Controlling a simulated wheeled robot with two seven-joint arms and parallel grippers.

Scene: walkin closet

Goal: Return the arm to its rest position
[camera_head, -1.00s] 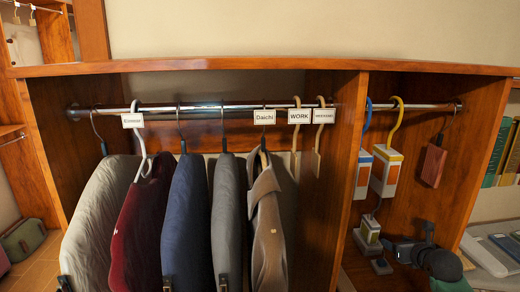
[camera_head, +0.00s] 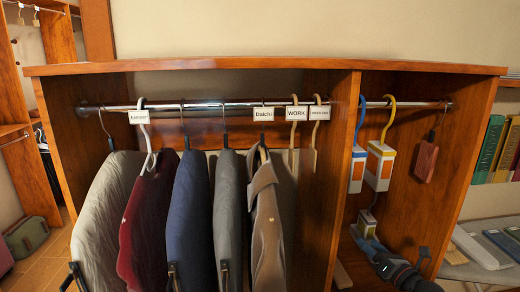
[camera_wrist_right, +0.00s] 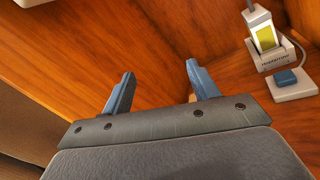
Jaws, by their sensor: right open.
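My right gripper (camera_head: 390,252) is low in the right-hand compartment of the wooden closet in the head view. In the right wrist view its two blue fingers (camera_wrist_right: 160,86) stand wide apart with nothing between them. Wood panels of the closet lie beyond the fingertips. My right arm runs out of the head view at the bottom right. My left gripper is not in view.
Several garments, including a blue one (camera_head: 190,215), hang from the metal rail (camera_head: 228,106) left of the wooden divider (camera_head: 345,150). Boxed tags, including an orange-banded one (camera_head: 380,165), and a red block (camera_head: 426,162) hang above my right gripper. A small device (camera_wrist_right: 264,38) stands beside it.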

